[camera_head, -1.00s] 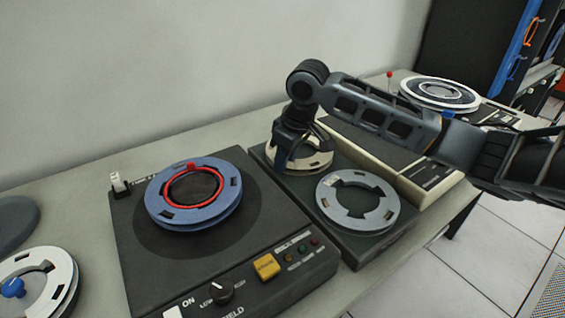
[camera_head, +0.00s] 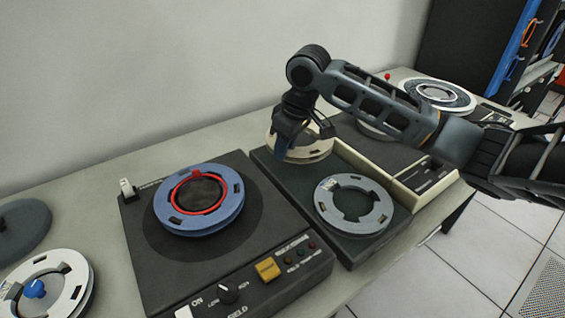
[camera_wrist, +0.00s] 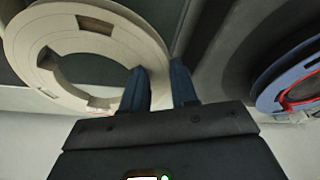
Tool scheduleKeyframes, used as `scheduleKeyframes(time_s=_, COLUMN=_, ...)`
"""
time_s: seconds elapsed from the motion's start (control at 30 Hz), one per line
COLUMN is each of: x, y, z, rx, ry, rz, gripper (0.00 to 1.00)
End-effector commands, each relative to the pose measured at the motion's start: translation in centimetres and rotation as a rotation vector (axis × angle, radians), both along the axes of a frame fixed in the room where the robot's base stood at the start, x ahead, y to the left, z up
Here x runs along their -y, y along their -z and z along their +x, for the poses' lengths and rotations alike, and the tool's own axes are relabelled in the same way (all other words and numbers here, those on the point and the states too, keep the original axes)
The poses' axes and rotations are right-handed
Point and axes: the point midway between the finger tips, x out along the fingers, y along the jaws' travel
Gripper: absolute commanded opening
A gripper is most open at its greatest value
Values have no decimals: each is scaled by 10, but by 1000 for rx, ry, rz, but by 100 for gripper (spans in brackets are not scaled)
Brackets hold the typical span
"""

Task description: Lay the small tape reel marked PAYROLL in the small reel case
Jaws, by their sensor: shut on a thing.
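My gripper (camera_head: 287,145) is at the back of a flat dark tray (camera_head: 348,250), pointing down. It is shut on the rim of a cream reel (camera_head: 312,153). In the wrist view, the cream reel (camera_wrist: 45,85) fills the upper left, and my fingers (camera_wrist: 160,88) straddle its rim. The arm and gripper hide part of this reel in the head view. A grey reel (camera_head: 325,210) lies at the front of the dark tray and bears a small pale label. I cannot read PAYROLL on any reel, nor tell for sure which thing is the small reel case.
A dark machine (camera_head: 150,260) with a blue reel (camera_head: 225,213) stands left of the tray. A cream-edged unit (camera_head: 415,197) stands right, partly behind my arm. A white reel (camera_head: 75,285) is at the front left, another (camera_head: 465,97) at the far right. A wall is behind.

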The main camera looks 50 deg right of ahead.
Motion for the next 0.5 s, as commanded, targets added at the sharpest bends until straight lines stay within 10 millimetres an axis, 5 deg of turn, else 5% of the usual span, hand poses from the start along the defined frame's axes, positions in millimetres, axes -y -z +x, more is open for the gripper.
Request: scheduleKeyframes(time_s=0.5, x=0, y=-11, z=0, rx=2, ry=0, rz=-1, gripper=0)
